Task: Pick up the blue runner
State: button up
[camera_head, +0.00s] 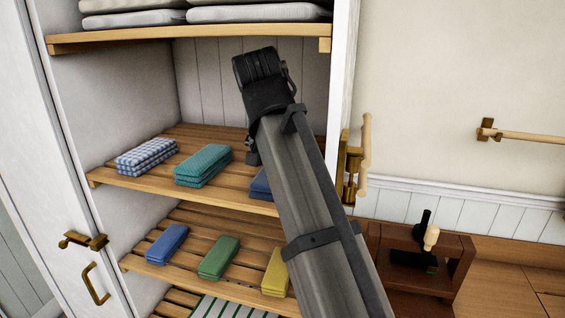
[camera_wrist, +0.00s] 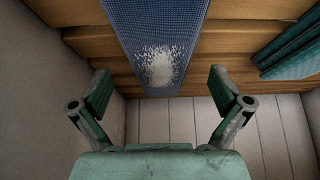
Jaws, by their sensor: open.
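A dark blue folded cloth, which looks like the blue runner (camera_head: 260,184), lies on the middle slatted shelf in the head view, mostly hidden behind my arm. In the wrist view, a long blue woven cloth with a white speckled patch (camera_wrist: 155,30) lies on wooden slats, its near end between and beyond my fingers. My gripper (camera_wrist: 160,84) is open, with nothing held between its fingers. The head view does not clearly show the fingers. Another blue folded cloth (camera_head: 166,244) lies on the lower shelf.
A teal cloth stack (camera_head: 203,165) lies beside the blue cloth, with a blue-checked stack (camera_head: 146,156) farther left. Green (camera_head: 219,258) and yellow (camera_head: 276,272) cloths lie below. The upper shelf (camera_head: 190,33) and cabinet side walls bound the space.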

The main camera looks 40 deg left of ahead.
jog(key=shift+w+a+r, duration=0.1)
jog(key=shift+w+a, duration=0.05)
jog(key=shift+w, duration=0.3)
jog(key=shift+w+a+r, duration=0.1)
jog(key=shift+w+a, duration=0.05)
jog(key=shift+w, duration=0.3)
jog(key=shift+s+p+x, duration=0.25)
jog(key=shift+p+x, duration=0.15)
jog(key=shift+x, duration=1.2)
jog(key=shift+d+f, duration=0.1)
jog(key=c, duration=1.5)
